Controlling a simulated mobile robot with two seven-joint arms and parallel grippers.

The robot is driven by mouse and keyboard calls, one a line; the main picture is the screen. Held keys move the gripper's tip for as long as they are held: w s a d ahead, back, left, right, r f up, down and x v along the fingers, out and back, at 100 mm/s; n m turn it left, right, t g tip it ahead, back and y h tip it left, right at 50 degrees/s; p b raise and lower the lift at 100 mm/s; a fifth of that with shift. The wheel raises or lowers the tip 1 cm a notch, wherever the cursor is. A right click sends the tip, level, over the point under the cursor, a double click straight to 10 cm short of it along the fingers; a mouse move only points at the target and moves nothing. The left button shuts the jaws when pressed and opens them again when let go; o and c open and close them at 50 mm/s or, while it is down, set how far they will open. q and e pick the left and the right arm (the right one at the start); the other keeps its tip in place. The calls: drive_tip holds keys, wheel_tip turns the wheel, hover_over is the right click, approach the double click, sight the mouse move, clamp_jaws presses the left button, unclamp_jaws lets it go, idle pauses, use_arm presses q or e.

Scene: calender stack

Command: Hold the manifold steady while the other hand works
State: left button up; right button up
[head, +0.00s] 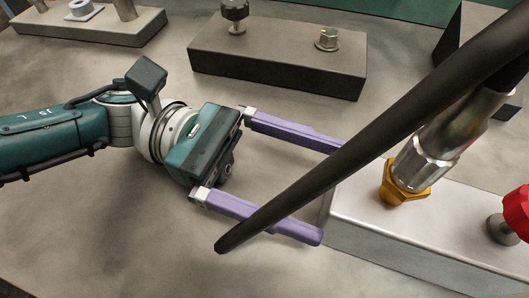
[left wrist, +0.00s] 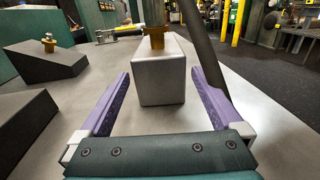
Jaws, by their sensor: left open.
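The manifold appears to be a silver block (head: 375,215) on the table at the right. It carries a gold hex fitting (head: 402,187) and a red knob (head: 517,210). A metal hose connector (head: 428,150) stands at the gold fitting; I cannot tell whether they are joined. My left gripper (head: 330,193) is open, its purple fingers spread toward the block's near end. In the left wrist view (left wrist: 161,73) the block (left wrist: 159,82) stands centred between the fingertips, with nothing gripped. A dark rod or hose hides part of the upper finger and block. My right gripper is not in view.
A dark slanting rod or hose (head: 350,150) crosses in front of the block, close to my left fingers. A dark block (head: 275,62) with two fittings lies behind. The table in front is clear.

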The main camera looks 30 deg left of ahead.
sight(331, 189)
use_arm(q)
drive_tip(key=d, duration=0.5)
drive_tip(key=shift+w, duration=0.2)
